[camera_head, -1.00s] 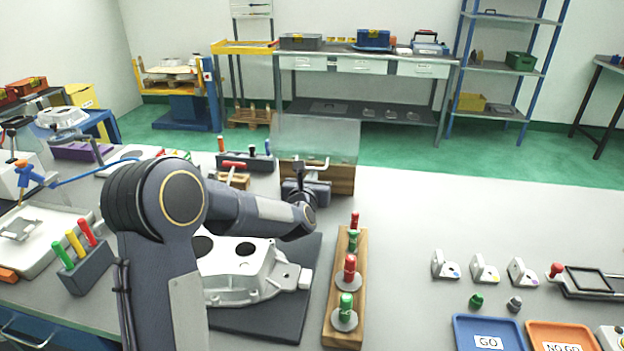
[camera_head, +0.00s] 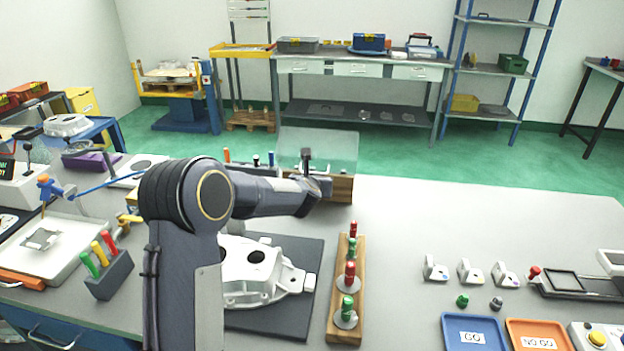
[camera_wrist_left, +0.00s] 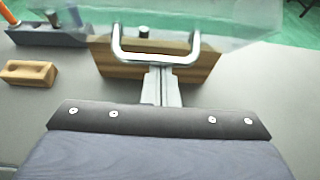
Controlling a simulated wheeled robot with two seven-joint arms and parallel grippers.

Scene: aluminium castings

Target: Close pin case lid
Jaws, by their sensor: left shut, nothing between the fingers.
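The pin case is a wooden box (camera_head: 341,189) at the far side of the bench. Its clear lid (camera_head: 318,148) stands raised at the back. In the left wrist view the wooden body (camera_wrist_left: 207,65) lies ahead, with the clear lid (camera_wrist_left: 235,18) above it and a U-shaped metal handle (camera_wrist_left: 155,59) in front. My left gripper (camera_wrist_left: 163,77) is shut and empty, its tips close to the handle's crossbar; I cannot tell whether they touch. In the head view my left wrist hides the box's left front. My right gripper is out of view.
A pin block (camera_head: 255,165) and a small wooden block (camera_wrist_left: 28,73) sit left of the case. A white casting (camera_head: 262,290) lies on a dark mat nearer me. A wooden rack (camera_head: 346,322) with red and green plugs stands right of it. The bench right of the case is clear.

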